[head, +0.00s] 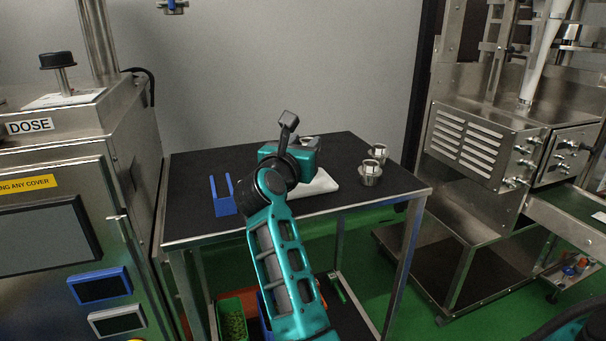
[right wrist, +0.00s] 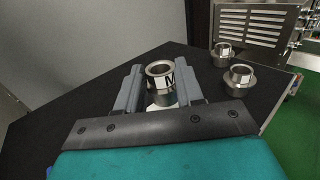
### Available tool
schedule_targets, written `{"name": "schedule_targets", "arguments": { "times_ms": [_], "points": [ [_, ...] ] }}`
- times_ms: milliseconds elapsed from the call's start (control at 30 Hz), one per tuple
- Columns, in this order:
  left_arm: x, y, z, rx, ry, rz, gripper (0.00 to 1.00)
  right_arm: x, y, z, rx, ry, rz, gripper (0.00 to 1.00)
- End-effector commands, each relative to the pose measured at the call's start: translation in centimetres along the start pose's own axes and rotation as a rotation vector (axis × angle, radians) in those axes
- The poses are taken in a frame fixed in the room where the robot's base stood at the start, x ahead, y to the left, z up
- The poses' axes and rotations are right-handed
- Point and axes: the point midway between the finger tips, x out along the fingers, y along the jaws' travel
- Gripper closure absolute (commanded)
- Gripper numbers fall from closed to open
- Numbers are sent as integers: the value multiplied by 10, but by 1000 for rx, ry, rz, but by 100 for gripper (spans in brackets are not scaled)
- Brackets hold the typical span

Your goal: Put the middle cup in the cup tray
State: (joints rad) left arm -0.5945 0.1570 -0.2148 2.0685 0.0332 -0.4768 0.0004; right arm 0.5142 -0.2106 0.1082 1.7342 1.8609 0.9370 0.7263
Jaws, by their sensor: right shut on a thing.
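My right gripper (right wrist: 160,84) is shut on a metal cup (right wrist: 159,69) marked with a letter M, with one finger on each side of it. The cup looks upright. In the head view my wrist hides most of this cup; a bit of its rim (head: 307,139) shows beyond the gripper. A white flat piece (head: 320,184), perhaps the cup tray, lies on the black table below my gripper and is partly hidden. I cannot tell whether the cup touches it. My left gripper is out of view.
Two more metal cups, a far one (head: 379,151) and a nearer one (head: 369,175), stand at the table's right side. Steel machines flank the black table (head: 190,221). A green bin (head: 232,320) sits below.

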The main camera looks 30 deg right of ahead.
Motion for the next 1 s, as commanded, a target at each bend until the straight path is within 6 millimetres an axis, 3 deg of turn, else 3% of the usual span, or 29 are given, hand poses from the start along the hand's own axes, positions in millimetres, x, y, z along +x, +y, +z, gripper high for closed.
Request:
{"name": "schedule_targets", "arguments": {
  "times_ms": [367, 833, 867, 1000],
  "points": [
    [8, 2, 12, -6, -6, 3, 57, 0, 0, -46, -2, -1, 0, 96],
    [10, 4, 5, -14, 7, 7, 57, 0, 0, -53, 1, -1, -1, 96],
    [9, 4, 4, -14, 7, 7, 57, 0, 0, -51, 1, -1, -1, 60],
    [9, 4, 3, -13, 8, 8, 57, 0, 0, -51, 1, 0, -1, 47]
  ]
}}
